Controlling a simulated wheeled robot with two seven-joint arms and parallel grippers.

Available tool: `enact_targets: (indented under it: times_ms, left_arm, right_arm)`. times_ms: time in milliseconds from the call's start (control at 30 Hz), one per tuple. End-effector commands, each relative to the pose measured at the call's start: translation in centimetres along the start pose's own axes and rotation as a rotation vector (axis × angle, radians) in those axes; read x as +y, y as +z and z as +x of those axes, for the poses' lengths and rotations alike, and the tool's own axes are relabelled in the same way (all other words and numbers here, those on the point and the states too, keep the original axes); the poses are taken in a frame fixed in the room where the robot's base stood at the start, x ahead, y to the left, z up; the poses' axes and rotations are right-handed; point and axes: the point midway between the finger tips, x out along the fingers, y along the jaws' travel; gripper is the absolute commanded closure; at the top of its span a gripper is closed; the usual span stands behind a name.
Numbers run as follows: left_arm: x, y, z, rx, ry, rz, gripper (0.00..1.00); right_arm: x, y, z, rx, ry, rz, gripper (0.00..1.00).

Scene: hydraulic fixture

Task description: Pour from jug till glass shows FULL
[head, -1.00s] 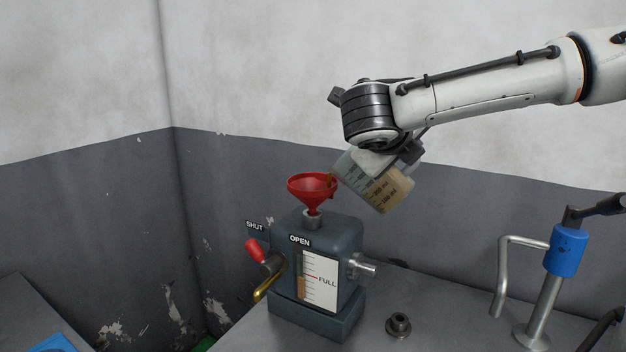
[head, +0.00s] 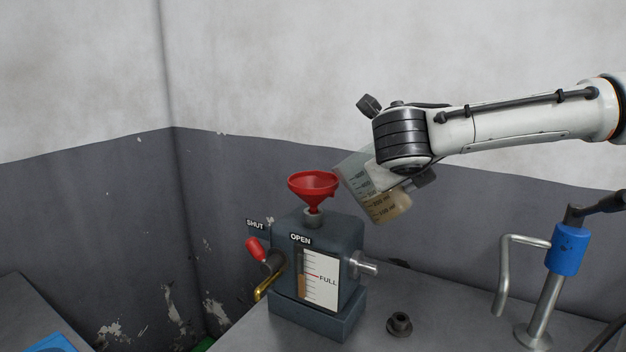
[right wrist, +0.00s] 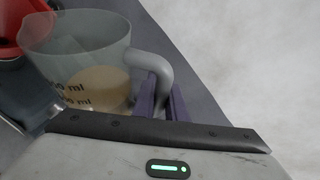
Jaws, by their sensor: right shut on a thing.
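The clear jug (head: 359,175) holds tan fluid in its lower part and leans left, its lip right of the red funnel (head: 313,184). No stream shows between them. My right gripper (right wrist: 163,100) is shut on the jug's handle in the right wrist view; the jug (right wrist: 110,45) shows there with fluid in its bottom. In the head view my wrist hides the fingers. The funnel stands on the dark reservoir (head: 340,240). Its sight glass (head: 302,286) shows a tan column with its top near the red FULL line; the exact level is too small to tell.
A metal stub (head: 366,268) sticks out right. A dark fitting (head: 399,324) lies on the bench, and a blue-collared pump (head: 567,250) stands at right.

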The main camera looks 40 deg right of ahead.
Motion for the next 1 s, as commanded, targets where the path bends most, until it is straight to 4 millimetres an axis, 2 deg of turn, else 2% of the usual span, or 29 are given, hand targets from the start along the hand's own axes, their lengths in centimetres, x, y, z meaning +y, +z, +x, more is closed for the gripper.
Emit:
enact_targets:
  times_ms: [500, 1000]
  left_arm:
    - [-0.2, 1.5, 1.6, 0.001, 0.000, 0.000, 0.69]
    - [-0.4, 5.0, 5.3, -0.004, 0.002, 0.009, 0.69]
  right_arm:
    - [0.0, -3.1, 1.3, -0.045, 0.081, 0.200, 1.00]
    - [0.7, -6.6, 2.9, -0.104, 0.193, 0.478, 1.00]
